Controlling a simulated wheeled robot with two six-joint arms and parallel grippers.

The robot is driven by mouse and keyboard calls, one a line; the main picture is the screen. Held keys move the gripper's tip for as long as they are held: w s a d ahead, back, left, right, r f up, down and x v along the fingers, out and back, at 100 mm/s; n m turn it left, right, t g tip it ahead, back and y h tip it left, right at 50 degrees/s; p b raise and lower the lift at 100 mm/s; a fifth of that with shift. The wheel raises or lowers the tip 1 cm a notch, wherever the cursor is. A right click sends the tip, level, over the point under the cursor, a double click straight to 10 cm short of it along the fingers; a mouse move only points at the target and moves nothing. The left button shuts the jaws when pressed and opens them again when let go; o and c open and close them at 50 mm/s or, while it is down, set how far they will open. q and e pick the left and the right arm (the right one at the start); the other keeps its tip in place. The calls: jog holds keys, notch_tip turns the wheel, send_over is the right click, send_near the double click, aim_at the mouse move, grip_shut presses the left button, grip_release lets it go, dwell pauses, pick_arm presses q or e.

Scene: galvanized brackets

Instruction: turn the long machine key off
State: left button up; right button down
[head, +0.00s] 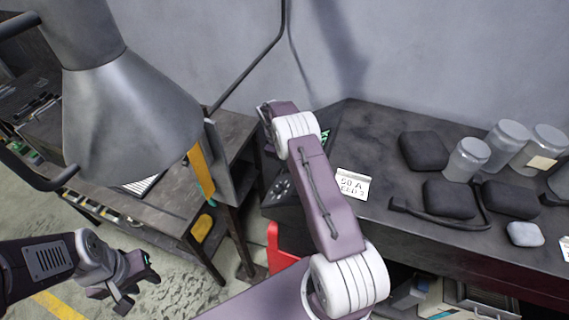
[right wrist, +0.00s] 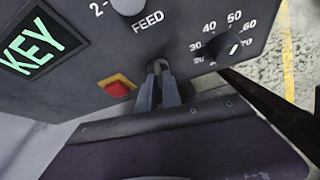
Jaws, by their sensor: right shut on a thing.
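The dark machine panel (right wrist: 190,52) fills the upper part of the right wrist view. It has a green KEY label (right wrist: 38,42), a FEED label, a dial with numbers and a red button (right wrist: 117,88) on a yellow plate. My right gripper (right wrist: 160,82) is shut on a small metal key (right wrist: 157,66) at the panel's lower edge, below the FEED label. The fingers hide most of the key, so its angle cannot be told. In the head view my right arm hides most of that spot. My left gripper (head: 138,284) is open and empty over the floor at lower left.
A dark bench (head: 390,160) at right carries several jars, dark pouches and a white card (head: 353,184). A large grey lamp-like cone (head: 125,120) hangs at upper left. A workbench with tools (head: 170,205) stands behind it. A red object (head: 280,255) sits below the panel.

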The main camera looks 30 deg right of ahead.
jog(key=shift+f+n+g+y+b, duration=0.1)
jog(key=shift+n+g+y+b, duration=0.2)
jog(key=shift+n+y+b, duration=0.5)
jog(key=shift+n, duration=0.3)
jog(key=shift+d, duration=0.1)
jog(key=c, duration=1.5)
grip_release()
jog(key=shift+w+r+h, duration=0.1)
jog(key=shift+r+h, duration=0.1)
jog(key=shift+h, duration=0.1)
